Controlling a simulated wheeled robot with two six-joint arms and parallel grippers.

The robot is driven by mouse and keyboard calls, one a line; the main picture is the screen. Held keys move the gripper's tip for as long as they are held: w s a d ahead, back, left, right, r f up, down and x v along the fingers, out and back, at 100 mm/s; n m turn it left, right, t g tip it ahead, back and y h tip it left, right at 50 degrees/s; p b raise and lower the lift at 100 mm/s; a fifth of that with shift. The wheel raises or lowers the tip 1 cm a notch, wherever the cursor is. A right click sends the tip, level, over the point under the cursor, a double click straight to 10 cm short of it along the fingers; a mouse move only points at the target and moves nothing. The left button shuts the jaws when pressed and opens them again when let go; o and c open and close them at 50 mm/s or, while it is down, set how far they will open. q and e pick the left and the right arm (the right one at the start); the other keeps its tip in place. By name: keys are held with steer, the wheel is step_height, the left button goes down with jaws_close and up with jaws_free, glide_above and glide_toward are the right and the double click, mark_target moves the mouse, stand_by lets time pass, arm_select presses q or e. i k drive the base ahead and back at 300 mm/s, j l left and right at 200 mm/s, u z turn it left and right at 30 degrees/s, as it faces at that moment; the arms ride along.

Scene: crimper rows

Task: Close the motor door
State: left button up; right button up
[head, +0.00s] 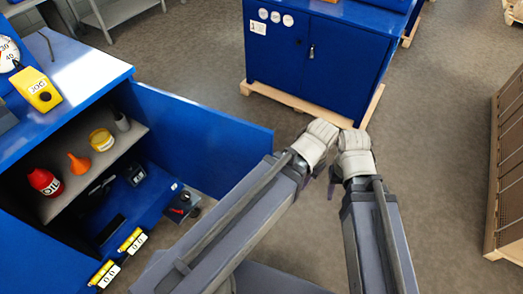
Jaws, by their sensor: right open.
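A blue cabinet (60,130) at the left stands open, its inside showing. Its blue door (210,142) is swung wide out to the right, between the cabinet and my arms. I take this to be the motor door; no label confirms it. My right gripper (334,181) is open beside the pale wrist of my right arm, clear of the door. My left arm reaches up from the bottom, its pale wrist close to the right one. Its gripper's fingers are mostly hidden, so its state is unclear. Neither gripper visibly touches the door.
The open cabinet's shelf holds a red oil bottle (45,181), an orange funnel (78,163) and a yellow tin (101,139). A yellow device (37,90) lies on top. Another blue cabinet (312,60), shut, stands on a pallet behind. Brown floor (440,130) is clear at right.

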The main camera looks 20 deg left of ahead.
mark_target(208, 150)
steer(key=i+z, duration=0.1)
steer(key=z, duration=0.65)
steer(key=i+l, duration=0.1)
steer(key=i, duration=2.6)
steer(key=l+u, duration=0.1)
steer(key=u, duration=4.5)
